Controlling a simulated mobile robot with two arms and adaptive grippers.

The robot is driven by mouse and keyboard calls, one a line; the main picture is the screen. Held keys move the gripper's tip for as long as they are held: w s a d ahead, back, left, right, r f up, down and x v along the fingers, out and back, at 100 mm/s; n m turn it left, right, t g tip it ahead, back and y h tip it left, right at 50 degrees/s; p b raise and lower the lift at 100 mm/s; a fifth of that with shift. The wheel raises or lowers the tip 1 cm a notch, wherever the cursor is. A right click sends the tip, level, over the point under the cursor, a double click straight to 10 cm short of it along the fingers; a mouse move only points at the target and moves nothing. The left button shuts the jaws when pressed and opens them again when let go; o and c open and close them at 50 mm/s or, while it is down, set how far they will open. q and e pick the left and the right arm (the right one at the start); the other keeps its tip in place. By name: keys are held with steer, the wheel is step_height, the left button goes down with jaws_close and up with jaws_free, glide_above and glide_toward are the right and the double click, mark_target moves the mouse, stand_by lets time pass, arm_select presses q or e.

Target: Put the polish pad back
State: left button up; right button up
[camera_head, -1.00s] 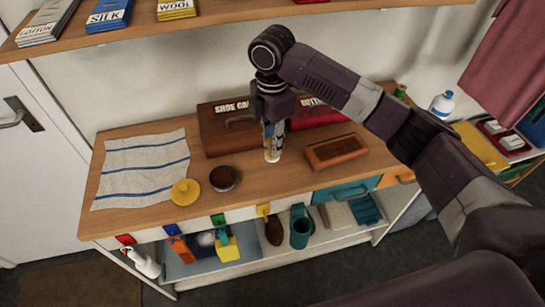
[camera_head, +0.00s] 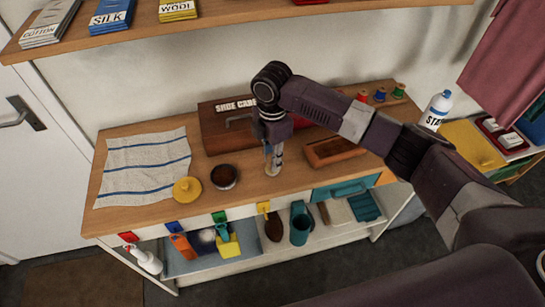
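No object is labelled as the polish pad. A yellow disc with a raised knob (camera_head: 187,189) lies on the wooden counter beside a round dark tin (camera_head: 224,176); I cannot tell whether the disc is the pad or a lid. My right gripper (camera_head: 272,166) points down at the counter, right of the tin and in front of the brown shoe care box (camera_head: 218,133). Its fingers look close together with a pale tip, too small to tell whether they hold something. A brown wooden tray or block (camera_head: 330,153) lies to its right, partly behind my arm. My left gripper is out of view.
A striped cloth (camera_head: 145,165) covers the counter's left end. Thread spools (camera_head: 380,95) stand at the back right, and a white bottle (camera_head: 437,110) stands farther right. A shelf (camera_head: 250,14) runs above.

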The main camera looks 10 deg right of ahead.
steer(key=o, duration=0.4)
steer(key=shift+c, duration=0.2)
step_height(320, 180, up, 12)
steer(key=b, duration=0.3)
steer(key=shift+r, duration=0.15)
